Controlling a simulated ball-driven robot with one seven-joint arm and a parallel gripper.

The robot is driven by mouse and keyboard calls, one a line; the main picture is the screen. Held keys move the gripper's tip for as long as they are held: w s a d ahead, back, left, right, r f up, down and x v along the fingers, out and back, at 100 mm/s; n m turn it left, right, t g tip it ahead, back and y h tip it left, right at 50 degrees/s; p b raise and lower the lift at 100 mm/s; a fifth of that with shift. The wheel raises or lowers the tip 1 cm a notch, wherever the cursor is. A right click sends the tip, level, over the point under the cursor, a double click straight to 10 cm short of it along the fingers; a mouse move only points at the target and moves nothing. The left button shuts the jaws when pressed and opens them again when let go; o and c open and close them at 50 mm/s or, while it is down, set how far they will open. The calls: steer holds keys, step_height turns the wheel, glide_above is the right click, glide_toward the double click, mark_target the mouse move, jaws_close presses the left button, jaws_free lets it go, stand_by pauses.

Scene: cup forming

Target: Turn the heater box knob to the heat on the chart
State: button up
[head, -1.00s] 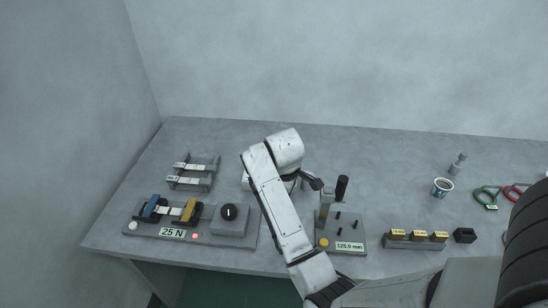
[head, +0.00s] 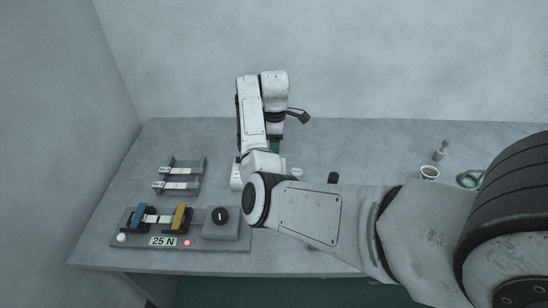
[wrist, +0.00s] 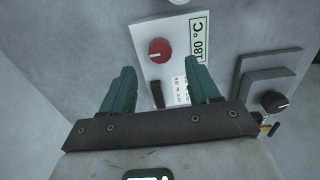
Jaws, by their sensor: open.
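The heater box (wrist: 145,32) shows in the wrist view as a light plate with a red round knob (wrist: 160,50) that has a pale pointer mark. A display (wrist: 199,38) beside the knob reads 180 °C, turned sideways. A small white chart (wrist: 180,90) with print too small to read lies below the knob, partly behind a finger. My gripper (wrist: 163,75) is open, its two teal fingers apart, with the knob showing between and beyond the tips, not gripped. In the head view my gripper (head: 275,146) points down, and my arm hides most of the heater box.
A short black lever (wrist: 157,95) sits below the red knob.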

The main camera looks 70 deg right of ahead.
step_height(320, 180, down, 6)
steer(key=shift+f, duration=0.25)
steer(key=shift+c, duration=0.4)
steer(key=c, duration=1)
steer(key=shift+o, duration=0.2)
